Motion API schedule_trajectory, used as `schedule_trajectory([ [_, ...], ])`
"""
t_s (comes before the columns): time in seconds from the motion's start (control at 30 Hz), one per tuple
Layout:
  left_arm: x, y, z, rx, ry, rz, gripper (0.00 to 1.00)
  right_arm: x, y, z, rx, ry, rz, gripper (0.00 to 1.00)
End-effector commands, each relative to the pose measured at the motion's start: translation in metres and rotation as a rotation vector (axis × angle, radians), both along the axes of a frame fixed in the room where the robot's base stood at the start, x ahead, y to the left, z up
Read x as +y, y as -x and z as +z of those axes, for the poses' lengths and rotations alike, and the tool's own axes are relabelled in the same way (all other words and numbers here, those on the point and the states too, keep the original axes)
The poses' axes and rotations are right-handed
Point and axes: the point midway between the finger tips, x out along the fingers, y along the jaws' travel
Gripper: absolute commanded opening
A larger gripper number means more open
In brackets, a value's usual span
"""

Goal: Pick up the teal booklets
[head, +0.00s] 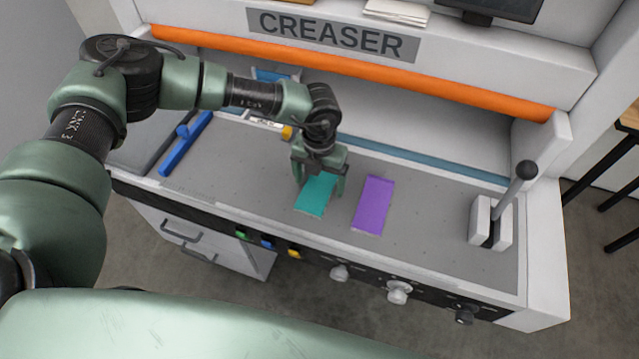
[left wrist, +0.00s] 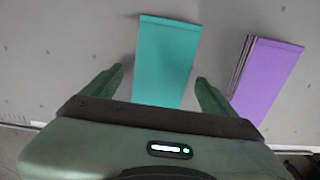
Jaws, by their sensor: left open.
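The teal booklets (head: 316,196) lie flat on the grey bed of the creaser, left of the purple booklets. My left gripper (head: 318,190) is over them, pointing down, with its fingers apart on either side of them. In the left wrist view the teal booklets (left wrist: 165,62) run between the two open fingertips (left wrist: 160,78), and nothing is gripped. The near end of the teal booklets is hidden behind the gripper body there. I cannot tell how high the fingertips are above the bed. My right gripper is not in view.
A stack of purple booklets (head: 373,205) lies close to the right, also in the left wrist view (left wrist: 265,78). A lever (head: 508,200) stands at the bed's right end. A blue bar (head: 185,145) lies at the left. The orange-edged creaser housing (head: 350,70) rises behind.

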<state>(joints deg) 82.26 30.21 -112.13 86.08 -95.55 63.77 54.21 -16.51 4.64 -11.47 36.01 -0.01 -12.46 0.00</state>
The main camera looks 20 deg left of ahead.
Motion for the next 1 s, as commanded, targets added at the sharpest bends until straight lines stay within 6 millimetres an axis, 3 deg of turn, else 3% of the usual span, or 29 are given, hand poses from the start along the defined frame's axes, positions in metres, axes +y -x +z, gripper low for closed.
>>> schedule_trajectory([
  [0.07, 0.000, 0.000, 0.000, 0.000, 0.000, 0.000, 0.87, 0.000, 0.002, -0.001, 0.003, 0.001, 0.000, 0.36],
  [0.33, 0.000, 0.000, 0.000, 0.000, 0.000, 0.000, 0.16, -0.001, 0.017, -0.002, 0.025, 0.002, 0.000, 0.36],
  [0.77, 0.000, -0.002, 0.012, -0.004, 0.002, 0.002, 0.16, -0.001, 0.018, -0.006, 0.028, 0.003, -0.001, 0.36],
  [1.0, 0.000, -0.002, 0.055, -0.006, 0.003, 0.000, 0.16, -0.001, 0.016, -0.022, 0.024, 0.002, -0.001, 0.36],
])
